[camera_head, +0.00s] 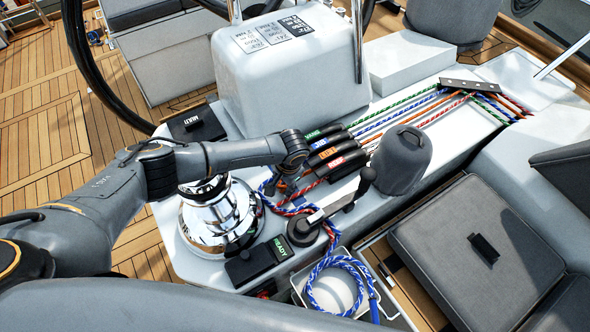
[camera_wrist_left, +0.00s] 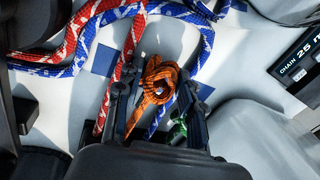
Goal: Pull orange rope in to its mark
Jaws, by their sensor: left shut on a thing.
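The orange rope (camera_wrist_left: 158,78) shows as a bent orange bight in the left wrist view. My left gripper (camera_wrist_left: 155,108) is shut on it, with a finger on each side. In the head view the left gripper is mostly hidden behind my wrist, just in front of the rope clutches. The orange rope (camera_head: 437,115) also runs along the deck behind the clutches, between blue and red ropes. The clutch with the orange label (camera_head: 328,153) sits between the blue-labelled and red-labelled ones. I cannot make out a mark on the rope. My right gripper is not in view.
A chrome winch (camera_head: 218,218) stands left of the clutches. Red and blue ropes (camera_head: 297,207) lie close to my gripper. A black handle (camera_head: 358,190) and a grey-covered drum (camera_head: 402,155) stand to the right. Blue rope hangs into a white bin (camera_head: 335,290).

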